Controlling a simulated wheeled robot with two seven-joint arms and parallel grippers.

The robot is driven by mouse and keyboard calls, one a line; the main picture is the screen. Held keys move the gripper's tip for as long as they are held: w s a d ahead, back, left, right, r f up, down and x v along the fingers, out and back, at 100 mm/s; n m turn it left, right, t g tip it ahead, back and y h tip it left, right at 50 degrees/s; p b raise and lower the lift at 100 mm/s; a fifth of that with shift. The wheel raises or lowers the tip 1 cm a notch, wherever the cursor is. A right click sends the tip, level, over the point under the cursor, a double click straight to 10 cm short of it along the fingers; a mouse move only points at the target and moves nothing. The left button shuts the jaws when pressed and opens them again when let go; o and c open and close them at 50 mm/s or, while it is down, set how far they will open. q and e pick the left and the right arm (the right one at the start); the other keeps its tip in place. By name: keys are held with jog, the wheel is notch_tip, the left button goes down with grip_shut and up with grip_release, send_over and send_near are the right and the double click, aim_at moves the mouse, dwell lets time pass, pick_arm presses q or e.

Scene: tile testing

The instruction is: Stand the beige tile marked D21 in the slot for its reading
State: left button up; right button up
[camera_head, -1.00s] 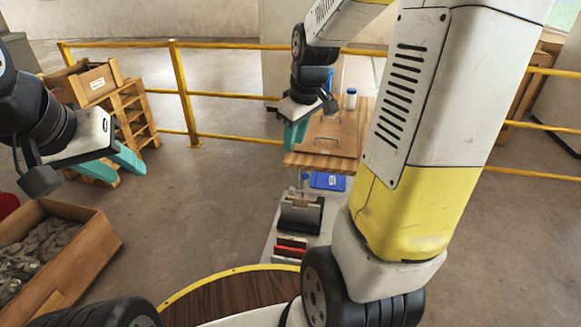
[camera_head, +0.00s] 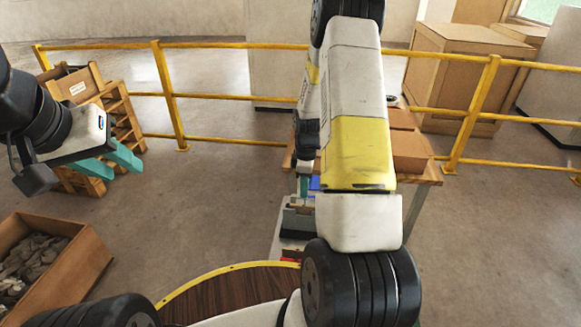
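My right gripper (camera_head: 304,186) points down at the small grey bench, mostly hidden behind my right arm. Only a bit of its teal fingers shows, so I cannot tell whether it is open or shut. Just below it is a dark holder (camera_head: 296,224) with a beige-brown edge at its top, perhaps a tile. I cannot tell whether the fingers touch it. No D21 marking is legible. A red tile-like piece (camera_head: 291,253) lies nearer me on the bench. My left gripper (camera_head: 112,163) hangs at the left, its teal fingers apart and empty.
A wooden table (camera_head: 428,172) stands behind my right arm, with a blue item (camera_head: 314,183) near its front. A wooden crate of grey pieces (camera_head: 65,262) is on the floor at left. A yellow railing (camera_head: 225,94) runs across the back. Open floor lies to the right.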

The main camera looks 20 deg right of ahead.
aim_at(304, 206)
jog(key=shift+f, duration=4.65)
grip_shut()
jog(key=shift+r, duration=0.1)
notch_tip(304, 206, up, 11)
